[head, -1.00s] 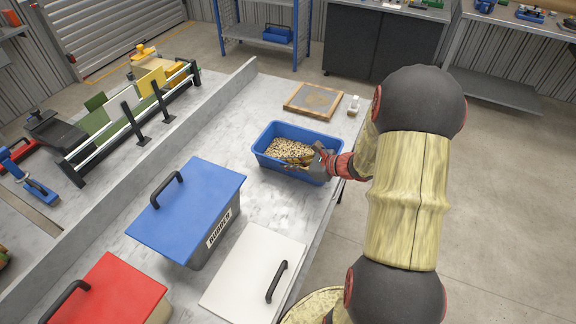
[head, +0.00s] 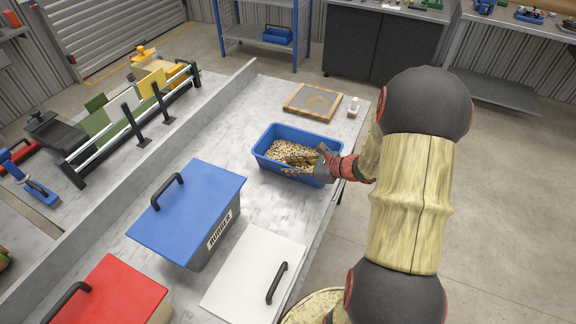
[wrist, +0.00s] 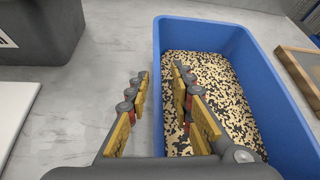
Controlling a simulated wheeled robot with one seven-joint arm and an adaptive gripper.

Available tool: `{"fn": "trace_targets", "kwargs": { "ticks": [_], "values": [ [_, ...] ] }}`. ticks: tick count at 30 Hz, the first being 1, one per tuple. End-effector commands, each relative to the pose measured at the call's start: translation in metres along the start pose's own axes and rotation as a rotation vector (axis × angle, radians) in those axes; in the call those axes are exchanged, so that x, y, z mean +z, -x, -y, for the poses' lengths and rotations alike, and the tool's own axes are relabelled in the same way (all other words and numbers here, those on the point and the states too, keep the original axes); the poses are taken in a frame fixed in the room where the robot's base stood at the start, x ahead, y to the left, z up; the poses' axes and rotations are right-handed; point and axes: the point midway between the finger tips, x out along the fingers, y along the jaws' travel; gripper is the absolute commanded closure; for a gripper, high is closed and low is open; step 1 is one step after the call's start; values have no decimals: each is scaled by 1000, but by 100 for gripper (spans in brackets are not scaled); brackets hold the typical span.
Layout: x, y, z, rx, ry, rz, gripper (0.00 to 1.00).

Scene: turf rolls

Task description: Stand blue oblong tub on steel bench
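The blue oblong tub (head: 268,158) stands upright on a long grey bench top (head: 235,118) near its right edge and holds speckled tan and black granules. In the wrist view the tub (wrist: 262,75) fills the right half. My gripper (head: 308,164) is over the near right part of the tub. In the wrist view my gripper (wrist: 161,74) has its fingers apart, the left one outside the tub's wall and the right one over the granules. The wall lies between them. I cannot tell how far down they reach.
A grey bin with a blue lid (head: 190,208), a white lid (head: 252,270) and a red lid (head: 110,293) are nearer. A wooden framed board (head: 314,100) and small white bottle (head: 353,106) stand beyond the tub. A raised ledge (head: 140,172) runs along the left.

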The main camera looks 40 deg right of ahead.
Motion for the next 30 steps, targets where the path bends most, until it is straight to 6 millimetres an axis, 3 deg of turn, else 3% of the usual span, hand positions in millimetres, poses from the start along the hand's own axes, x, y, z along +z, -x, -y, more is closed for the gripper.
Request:
{"fn": "trace_targets", "kwargs": {
  "ticks": [6, 12, 20, 23, 25, 30],
  "values": [
    [3, 49, 2, -5, -2, 0, 77],
    [2, 85, 1, -4, -2, 0, 77],
    [5, 103, -3, 12, 19, -2, 77],
    [24, 99, -19, 71, 110, -19, 77],
    [45, 94, -40, 145, 226, -40, 77],
    [100, 92, -112, 372, 628, -105, 77]
  ]
}}
